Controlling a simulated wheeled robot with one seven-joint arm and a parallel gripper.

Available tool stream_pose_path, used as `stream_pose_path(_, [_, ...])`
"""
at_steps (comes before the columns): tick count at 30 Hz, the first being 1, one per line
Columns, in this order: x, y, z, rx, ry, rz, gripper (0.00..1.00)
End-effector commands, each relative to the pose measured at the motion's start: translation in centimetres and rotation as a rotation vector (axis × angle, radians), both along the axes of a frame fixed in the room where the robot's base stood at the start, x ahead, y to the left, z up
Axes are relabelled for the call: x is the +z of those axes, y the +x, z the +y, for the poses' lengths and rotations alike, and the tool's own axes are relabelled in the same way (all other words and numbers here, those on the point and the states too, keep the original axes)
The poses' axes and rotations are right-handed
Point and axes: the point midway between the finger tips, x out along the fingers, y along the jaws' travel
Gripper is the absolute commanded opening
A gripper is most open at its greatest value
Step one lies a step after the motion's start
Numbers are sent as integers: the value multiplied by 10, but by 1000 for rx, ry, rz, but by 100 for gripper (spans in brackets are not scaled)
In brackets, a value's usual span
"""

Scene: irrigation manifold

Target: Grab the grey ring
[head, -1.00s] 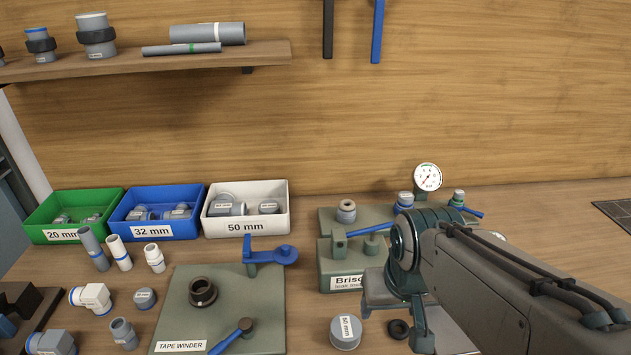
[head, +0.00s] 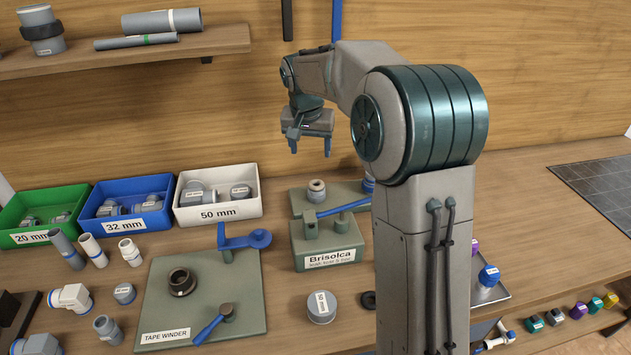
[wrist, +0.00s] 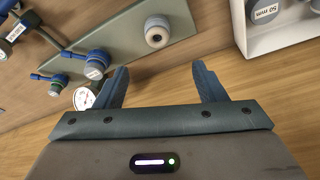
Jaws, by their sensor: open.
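A grey ring-shaped piece with a hole in its top (head: 317,191) stands on the green board behind the Brisolca block. It also shows in the wrist view (wrist: 157,32), upper middle, beyond my fingers. My gripper (head: 310,149) is open and empty, fingers pointing down, above this piece in the head view. In the wrist view my gripper (wrist: 160,78) has its two fingers wide apart, with bare wood between them. A dark ring (head: 182,282) sits on the tape winder plate, and a black ring (head: 368,300) lies on the bench partly behind my arm.
The Brisolca block (head: 327,244) with its blue-handled lever stands in front of the grey piece. The white 50 mm bin (head: 217,210) is to its left. A pressure gauge (wrist: 86,96) and blue-capped fittings (wrist: 97,63) are near it. The shelf (head: 150,52) is upper left.

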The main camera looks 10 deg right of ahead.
Motion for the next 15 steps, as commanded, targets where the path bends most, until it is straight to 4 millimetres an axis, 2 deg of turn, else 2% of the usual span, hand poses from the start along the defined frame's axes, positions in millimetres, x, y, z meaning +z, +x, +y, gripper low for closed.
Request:
stream_pose_path(5, [-16,10,-1,-11,2,3,64])
stream_pose_path(12, [-61,21,-6,-8,3,3,64])
stream_pose_path(15, [-74,25,-8,-10,4,2,64])
